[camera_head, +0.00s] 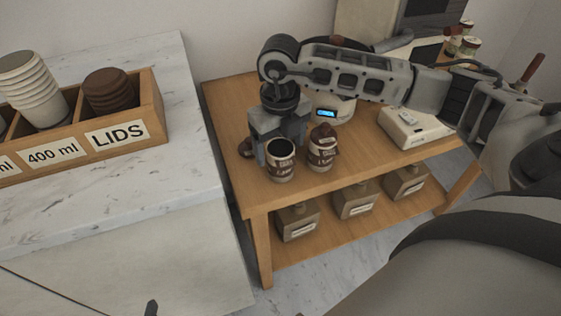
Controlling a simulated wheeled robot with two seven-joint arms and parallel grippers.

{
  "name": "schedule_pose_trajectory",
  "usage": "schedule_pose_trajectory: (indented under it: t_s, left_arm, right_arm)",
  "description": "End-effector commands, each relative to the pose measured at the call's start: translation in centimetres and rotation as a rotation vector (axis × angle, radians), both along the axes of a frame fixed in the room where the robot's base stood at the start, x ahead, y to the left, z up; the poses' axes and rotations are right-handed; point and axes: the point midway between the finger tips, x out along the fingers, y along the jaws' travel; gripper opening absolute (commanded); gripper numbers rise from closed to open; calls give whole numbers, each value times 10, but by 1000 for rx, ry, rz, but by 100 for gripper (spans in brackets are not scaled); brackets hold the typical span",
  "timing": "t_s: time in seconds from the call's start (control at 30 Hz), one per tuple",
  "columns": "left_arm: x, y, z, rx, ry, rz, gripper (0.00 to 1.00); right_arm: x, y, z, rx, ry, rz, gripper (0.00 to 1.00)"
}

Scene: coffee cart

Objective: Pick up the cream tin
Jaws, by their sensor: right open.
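Two small cream-and-brown tins stand on the wooden table. The left one (281,172) has an open, dark top. The right one (321,158) has a brown top. Their labels are too small to read, so I cannot tell for sure which is the cream tin. My right gripper (279,144) points down, open, just behind and above the left tin, and its fingers overlap that tin's rim in the picture. I cannot tell whether they touch it.
A white device with a blue display (333,108) and a white box (415,128) stand on the wooden table (225,100). Several labelled containers sit on its lower shelf. At left, a marble counter (150,215) bears a wooden organiser (152,105) with cups and lids.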

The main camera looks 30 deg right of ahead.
Motion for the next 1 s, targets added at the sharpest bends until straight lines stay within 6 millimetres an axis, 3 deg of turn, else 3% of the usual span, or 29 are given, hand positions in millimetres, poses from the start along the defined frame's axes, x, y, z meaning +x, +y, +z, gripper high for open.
schedule_pose_trajectory:
  t_s: [0.17, 0.5, 0.77, 0.97, 1.0]
  left_arm:
    - [-1, 0, -1, 0, 3, 0, 73]
    - [1, 0, -1, 7, 2, -1, 73]
    - [4, 0, 1, 6, -4, 0, 73]
    - [4, 0, 2, 5, -5, -1, 73]
    - [4, 0, 2, 5, -5, -1, 73]
  right_arm:
    - [-1, 0, -11, 1, 0, 1, 78]
    - [-5, 0, -56, 2, 2, 2, 78]
    - [-5, 0, -58, 2, -1, 2, 78]
    - [-5, 0, -58, 2, -1, 2, 25]
    - [-5, 0, -58, 2, -1, 2, 22]
